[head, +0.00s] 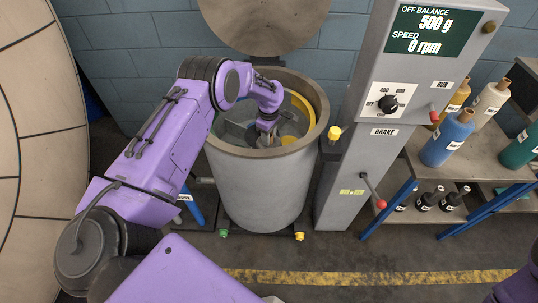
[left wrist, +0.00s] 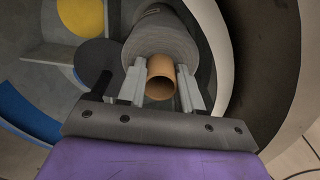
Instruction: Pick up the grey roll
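The grey roll (left wrist: 160,36) shows in the left wrist view, wound on an orange-brown tube core whose open end (left wrist: 160,88) faces the camera. My left gripper (left wrist: 160,72) has one finger on each side of this core; whether the fingers press on it is too close to tell. In the head view my left gripper (head: 266,138) reaches down inside the round grey drum (head: 262,190). The roll cannot be told apart clearly there. My right gripper is out of view.
The drum rim surrounds my left gripper closely. A grey control column (head: 352,170) with a display reading 500 g and 0 rpm stands right of the drum. Yellow and blue patches show inside the drum.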

